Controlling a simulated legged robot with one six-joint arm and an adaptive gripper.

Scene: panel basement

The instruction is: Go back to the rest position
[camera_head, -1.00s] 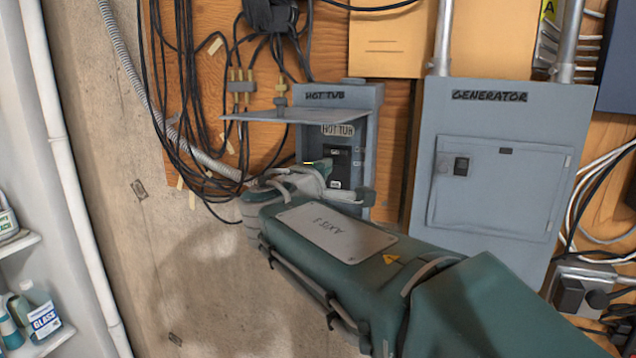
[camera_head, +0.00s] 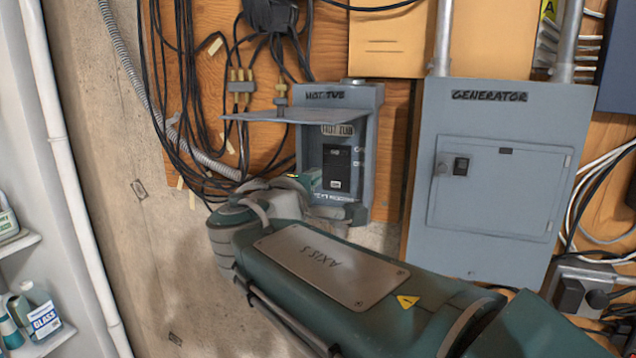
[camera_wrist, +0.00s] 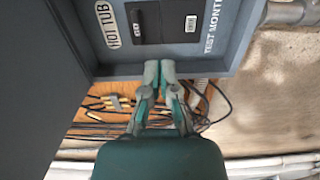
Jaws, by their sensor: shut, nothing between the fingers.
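My gripper (camera_wrist: 159,70) is shut and empty in the wrist view. Its fingertips are together at the lower edge of the grey hot tub box (camera_wrist: 225,62). In the head view, my arm reaches from the lower right to the hot tub box (camera_head: 368,110), whose cover (camera_head: 290,116) is lifted and sticks out. A black breaker switch (camera_head: 337,165) shows inside the box and also in the wrist view (camera_wrist: 145,22). In the head view, my wrist hides most of the gripper, just below and left of the switch.
The grey generator panel (camera_head: 500,260) is closed, to the right of the hot tub box. Black cables (camera_head: 170,90) hang on the plywood at the left. A shelf with bottles (camera_head: 38,312) stands at the far left. Bare concrete wall (camera_head: 130,200) lies between them.

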